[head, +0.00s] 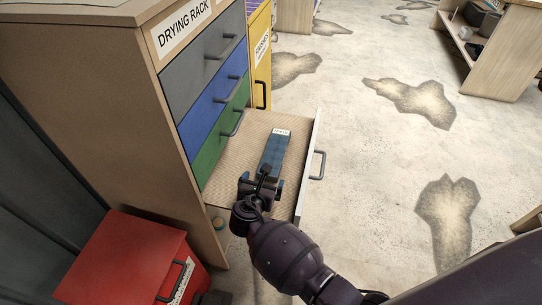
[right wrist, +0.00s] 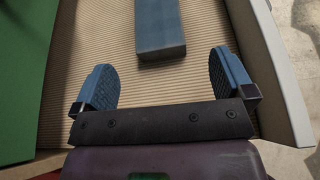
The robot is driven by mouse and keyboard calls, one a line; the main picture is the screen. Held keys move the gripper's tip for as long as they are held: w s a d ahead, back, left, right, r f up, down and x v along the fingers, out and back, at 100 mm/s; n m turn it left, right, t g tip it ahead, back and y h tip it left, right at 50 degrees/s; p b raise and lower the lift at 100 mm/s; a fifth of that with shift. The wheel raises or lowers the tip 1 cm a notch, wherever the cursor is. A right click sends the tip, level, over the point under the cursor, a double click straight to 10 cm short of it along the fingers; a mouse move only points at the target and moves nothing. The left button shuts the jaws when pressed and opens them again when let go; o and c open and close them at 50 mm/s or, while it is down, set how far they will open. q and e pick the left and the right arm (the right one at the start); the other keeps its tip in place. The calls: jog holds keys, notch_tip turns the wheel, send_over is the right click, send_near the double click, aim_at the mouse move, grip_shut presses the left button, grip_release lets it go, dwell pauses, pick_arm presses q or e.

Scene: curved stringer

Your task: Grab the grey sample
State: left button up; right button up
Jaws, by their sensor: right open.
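A long, flat blue-grey sample (head: 274,153) with a white label at its far end lies in the open bottom drawer (head: 254,127). I see no plainly grey sample. My right gripper (head: 262,182) is over the drawer at the sample's near end, open. In the right wrist view its two blue ridged fingers (right wrist: 163,68) stand wide apart with nothing between them. The near end of the sample (right wrist: 160,35) lies just beyond the fingertips, roughly centred between them. I cannot tell the gripper's exact height above it. My left gripper is not in view.
The drying rack (head: 120,80) has closed grey, blue and green drawers above the open one. The open drawer's white front (head: 309,165) stands close on the right. A red bin (head: 125,262) stands at lower left and a yellow cabinet (head: 260,55) behind.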

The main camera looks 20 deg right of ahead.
aim_at(271, 162)
jog(key=shift+d+f, duration=0.1)
jog(key=shift+d, duration=0.1)
jog(key=shift+w+d+f, duration=0.1)
jog(key=shift+w+d, duration=0.05)
jog(key=shift+w, duration=0.15)
jog(key=b+x, duration=0.1)
jog(key=x, duration=0.3)
jog(key=shift+w+f+b, duration=0.1)
jog(key=shift+f+b, duration=0.1)
jog(key=shift+b, duration=0.1)
jog(key=shift+w+d, duration=0.2)
jog(key=shift+w, duration=0.1)
jog(key=b+x, duration=0.1)
jog(key=x, duration=0.1)
jog(key=b+x, duration=0.1)
jog(key=x, duration=0.1)
jog(key=shift+w+a+f, duration=0.2)
jog(key=shift+w, duration=0.05)
jog(key=shift+w+d, duration=0.15)
jog(key=shift+w, duration=0.05)
jog(key=shift+w+d+r, duration=0.1)
jog(key=shift+w+r, duration=0.05)
jog(key=c, duration=0.6)
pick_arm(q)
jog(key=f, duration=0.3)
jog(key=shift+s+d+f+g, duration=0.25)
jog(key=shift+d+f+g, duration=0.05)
pick_arm(e)
jog(key=c, duration=0.5)
